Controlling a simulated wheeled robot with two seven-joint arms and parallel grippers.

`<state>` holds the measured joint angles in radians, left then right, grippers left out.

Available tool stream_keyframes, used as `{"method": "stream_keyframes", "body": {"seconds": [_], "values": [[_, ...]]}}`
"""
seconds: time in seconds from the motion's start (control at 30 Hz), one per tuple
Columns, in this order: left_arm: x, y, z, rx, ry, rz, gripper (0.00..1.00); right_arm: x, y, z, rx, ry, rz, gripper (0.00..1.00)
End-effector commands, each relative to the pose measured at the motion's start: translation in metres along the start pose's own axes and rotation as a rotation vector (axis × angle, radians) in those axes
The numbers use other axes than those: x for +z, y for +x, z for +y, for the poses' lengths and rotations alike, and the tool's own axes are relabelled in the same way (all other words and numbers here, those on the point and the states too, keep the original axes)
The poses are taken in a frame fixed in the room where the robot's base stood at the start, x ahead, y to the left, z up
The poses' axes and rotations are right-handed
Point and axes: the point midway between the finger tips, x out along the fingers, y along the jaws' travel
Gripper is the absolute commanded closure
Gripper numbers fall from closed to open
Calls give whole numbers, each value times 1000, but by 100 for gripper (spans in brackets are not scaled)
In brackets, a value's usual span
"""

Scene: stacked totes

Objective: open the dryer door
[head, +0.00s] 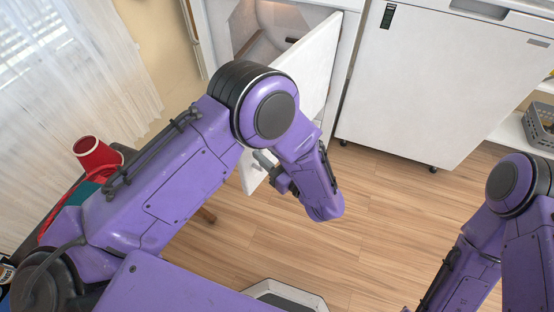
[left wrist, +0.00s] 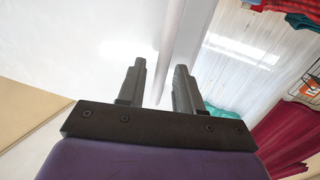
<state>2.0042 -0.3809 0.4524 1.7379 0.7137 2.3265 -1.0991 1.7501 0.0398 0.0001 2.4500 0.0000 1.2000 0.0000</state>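The white dryer door (head: 312,62) stands partly open, swung out from the white dryer, and part of the opening (head: 268,28) shows behind it. My left arm covers much of the door. My left gripper (head: 266,163) is by the door's lower part, mostly hidden by my arm. In the left wrist view its two fingers (left wrist: 158,85) are apart, with the door's white face (left wrist: 90,45) and edge strip behind and between them. I cannot tell whether they touch the door. Only part of my right arm shows at the lower right; its gripper is out of view.
A second white appliance (head: 440,75) stands right of the dryer. A grey basket (head: 540,125) sits on a shelf at far right. A red cup (head: 95,155) is at left, near the curtained window (head: 75,70). The wood floor (head: 390,215) ahead is clear.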

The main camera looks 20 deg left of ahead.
Motion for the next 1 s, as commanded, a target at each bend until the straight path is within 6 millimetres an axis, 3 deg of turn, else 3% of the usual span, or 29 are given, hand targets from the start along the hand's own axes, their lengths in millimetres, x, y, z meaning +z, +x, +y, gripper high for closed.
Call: {"method": "stream_keyframes", "body": {"seconds": [0.1, 0.3, 0.5, 0.73, 0.77, 0.87, 1.0], "values": [[3, -32, 0, 3, -1, -2, 65, 3, 6, 0, 0, 0, 0, 57], [5, -70, 1, 3, -2, 2, 65, 10, 24, -2, 0, 0, 0, 57], [2, -84, 0, 1, -1, 0, 65, 12, 29, -3, 0, 0, 0, 57], [0, -85, 0, 1, 0, 0, 65, 12, 28, -2, 0, 0, 0, 57], [0, -85, 0, 1, 0, 0, 68, 12, 28, -2, 0, 0, 0, 57], [0, -85, 4, 20, -28, 0, 100, 12, 28, -2, 0, 0, 0, 57], [2, -79, 34, 255, -161, -13, 100, 10, 23, -2, 0, 0, 0, 57]]}}
